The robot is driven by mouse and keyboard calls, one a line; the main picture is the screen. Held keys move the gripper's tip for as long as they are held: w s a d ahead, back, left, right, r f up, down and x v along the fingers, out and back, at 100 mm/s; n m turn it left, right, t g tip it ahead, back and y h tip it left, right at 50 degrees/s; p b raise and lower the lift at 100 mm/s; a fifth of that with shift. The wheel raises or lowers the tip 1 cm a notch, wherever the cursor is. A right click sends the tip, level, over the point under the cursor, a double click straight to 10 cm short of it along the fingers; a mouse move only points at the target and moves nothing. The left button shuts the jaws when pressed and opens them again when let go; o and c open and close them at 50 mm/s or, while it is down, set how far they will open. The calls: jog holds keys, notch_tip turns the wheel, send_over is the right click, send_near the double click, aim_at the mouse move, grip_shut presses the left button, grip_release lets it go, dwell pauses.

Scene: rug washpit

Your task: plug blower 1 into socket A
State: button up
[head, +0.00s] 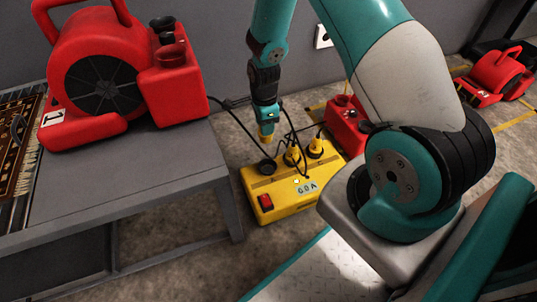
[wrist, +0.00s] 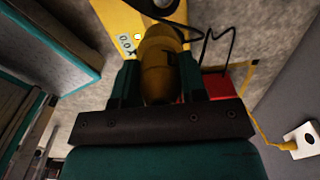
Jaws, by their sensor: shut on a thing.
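Blower 1 (head: 103,75), red with a "1" label, stands on the grey table at left. A black cord runs from it towards my gripper (head: 266,128). My gripper is shut on a yellow plug (wrist: 160,62), which points down above the yellow power box (head: 262,195). A gap shows between plug and box in the head view. The box has a red switch, a small display and a dark round socket (head: 267,166) below the plug. Its letter cannot be read. Two yellow plugs (head: 315,149) sit in the box to the right. The held plug's tip is partly hidden.
A red blower (head: 346,122) stands just behind the box, partly hidden by my arm. Another red blower (head: 495,78) is far right. A wall outlet (head: 322,37) is at the back. Black cords loop over the box. The table edge (head: 215,172) is left of it.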

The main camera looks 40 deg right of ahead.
aim_at(268, 138)
jog(key=f+m+b, duration=0.1)
jog(key=f, duration=0.1)
jog(key=f+m+b, duration=0.1)
jog(key=f, duration=0.1)
jog(key=d+f+m+b, duration=0.1)
jog(key=f, duration=0.2)
notch_tip(268, 138, down, 7)
jog(key=b, duration=0.7)
jog(key=shift+r, duration=0.15)
jog(key=shift+w+p, duration=0.1)
jog(key=shift+p, duration=0.45)
jog(key=shift+f+b, duration=0.8)
jog(key=shift+f, duration=1.05)
jog(key=o, duration=1)
jog(key=shift+o, duration=0.2)
jog(key=shift+r, duration=0.1)
